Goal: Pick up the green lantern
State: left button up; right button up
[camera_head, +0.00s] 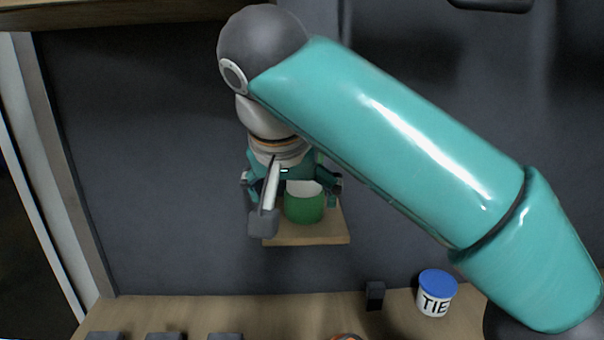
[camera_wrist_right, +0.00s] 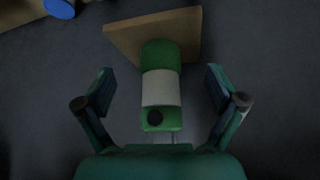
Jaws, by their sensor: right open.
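The green lantern (camera_head: 305,206) has a green base and a pale band, and stands on a small wooden shelf (camera_head: 335,232) on the dark wall. In the right wrist view the lantern (camera_wrist_right: 161,88) shows green at both ends with a white middle and a dark round spot on its near end. My right gripper (camera_head: 293,190) is at the lantern, partly hidden by its own wrist in the head view. In the wrist view its two fingers (camera_wrist_right: 160,88) are spread, one on each side of the lantern, with gaps between. My left gripper is not in view.
The wooden shelf also shows in the wrist view (camera_wrist_right: 120,35). Below is a wooden counter (camera_head: 275,308) with a white jar with a blue lid (camera_head: 434,303), a small dark block (camera_head: 375,295) and several dark items along the front. The wall left of the shelf is bare.

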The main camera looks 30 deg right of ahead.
aim_at(301, 192)
jog(key=shift+w+d, duration=1.05)
jog(key=shift+w+d+r+p, duration=0.1)
jog(key=shift+w+d+p, duration=0.35)
jog(key=shift+p, duration=0.1)
jog(key=w+d+p, duration=0.1)
jog(key=w+d, duration=0.1)
jog(key=shift+w+d, duration=0.25)
jog(key=shift+w, duration=0.1)
jog(key=shift+w+d+f, duration=0.15)
jog(key=shift+f, duration=0.5)
jog(key=c, duration=1.4)
jog(key=shift+r, duration=0.25)
jog(key=shift+c, duration=0.2)
